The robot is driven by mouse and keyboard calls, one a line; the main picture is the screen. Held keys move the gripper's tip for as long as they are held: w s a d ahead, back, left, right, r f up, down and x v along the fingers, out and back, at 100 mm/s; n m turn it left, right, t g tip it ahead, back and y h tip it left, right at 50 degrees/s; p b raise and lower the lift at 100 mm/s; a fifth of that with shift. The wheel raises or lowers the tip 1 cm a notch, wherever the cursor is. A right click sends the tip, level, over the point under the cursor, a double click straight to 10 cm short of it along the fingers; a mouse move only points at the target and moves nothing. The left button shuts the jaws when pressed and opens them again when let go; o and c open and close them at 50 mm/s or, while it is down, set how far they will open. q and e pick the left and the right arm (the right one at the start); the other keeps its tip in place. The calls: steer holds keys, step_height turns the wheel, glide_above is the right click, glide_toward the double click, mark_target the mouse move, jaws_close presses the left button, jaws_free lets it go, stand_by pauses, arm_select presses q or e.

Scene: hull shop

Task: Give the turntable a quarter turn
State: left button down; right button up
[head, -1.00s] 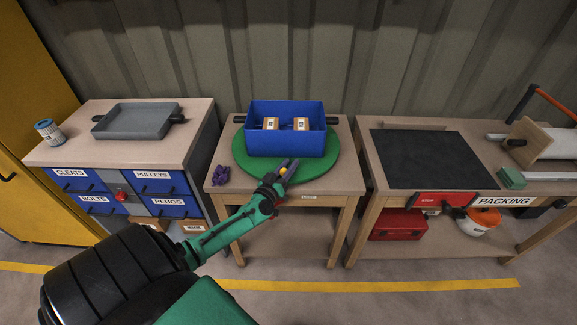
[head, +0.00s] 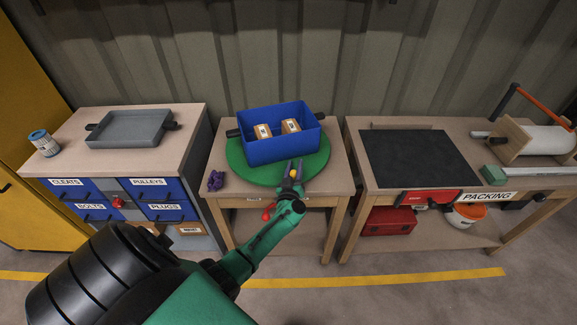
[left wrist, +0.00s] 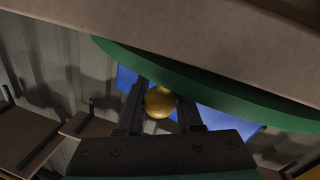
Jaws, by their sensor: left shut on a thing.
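The green turntable (head: 238,163) lies on the middle wooden table, with a blue bin (head: 272,149) on it. The bin sits a little skewed, its right end farther back, and holds two small cartons (head: 263,131). A yellow knob (head: 293,173) is at the turntable's front edge; it also shows in the left wrist view (left wrist: 159,102). My left gripper (head: 293,168) is shut on this knob, with one finger on each side of it in the left wrist view (left wrist: 160,98). My right gripper is not in view.
A purple item (head: 215,181) lies on the table left of the turntable. A red knob (head: 267,214) shows under the table's front edge beside my arm. A drawer cabinet with a grey tray (head: 125,131) stands left, a packing bench with a black mat (head: 418,160) right.

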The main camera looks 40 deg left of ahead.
arm_select(q)
steer(key=shift+w+d+f+n+g+y+b, duration=0.25)
steer(key=shift+w+d+n+g+y, duration=0.2)
steer(key=shift+w+y, duration=0.25)
steer(key=shift+w+d+n+g+y+b, duration=0.3)
steer(key=shift+w+n+g+y+b, duration=0.05)
steer(key=shift+w+n+y+b, duration=0.25)
steer(key=shift+w+d+n+g+y+b, duration=0.2)
steer(key=shift+w+n+g+y+b, duration=0.25)
steer(key=shift+w+g+y+b, duration=0.4)
steer(key=shift+w+d+r+n+g+y+b, duration=0.1)
steer(key=shift+w+n+g+y+b, duration=0.35)
steer(key=shift+b, duration=0.45)
steer(key=shift+w, duration=0.1)
steer(key=c, duration=0.6)
jaws_free()
steer(key=shift+r, duration=0.1)
